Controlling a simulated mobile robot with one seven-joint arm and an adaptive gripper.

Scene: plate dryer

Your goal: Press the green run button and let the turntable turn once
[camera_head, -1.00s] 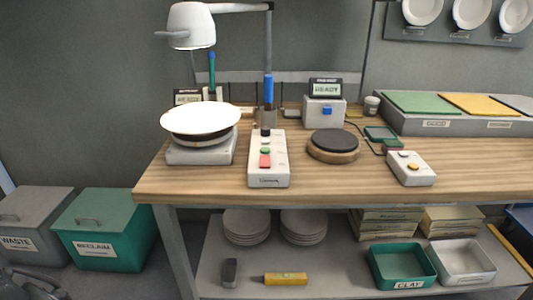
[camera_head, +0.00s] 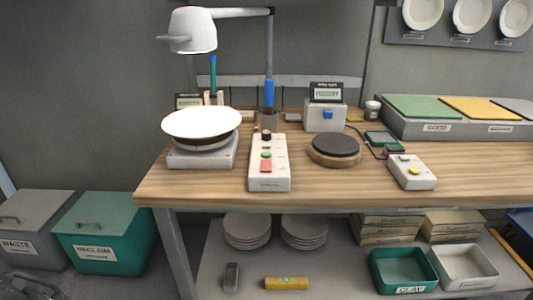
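The green run button (camera_head: 266,154) is on a long white control box (camera_head: 269,178), above a red button (camera_head: 266,165) and below a black knob (camera_head: 266,136). Left of the box, a white plate (camera_head: 201,120) sits on a round support on a pale grey base (camera_head: 203,158), which looks like the turntable. A white lamp head (camera_head: 192,31) hangs above it. Nothing touches the green button. A dark shape cut off at the lower left corner may be part of my gripper or arm; no fingertips show clearly.
A dark disc on a wooden base (camera_head: 334,149) and a white box with a yellow button (camera_head: 411,172) stand right of the control box on the bench (camera_head: 350,187). A grey box with a blue button (camera_head: 324,115) stands behind. Bins (camera_head: 104,232) stand at left.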

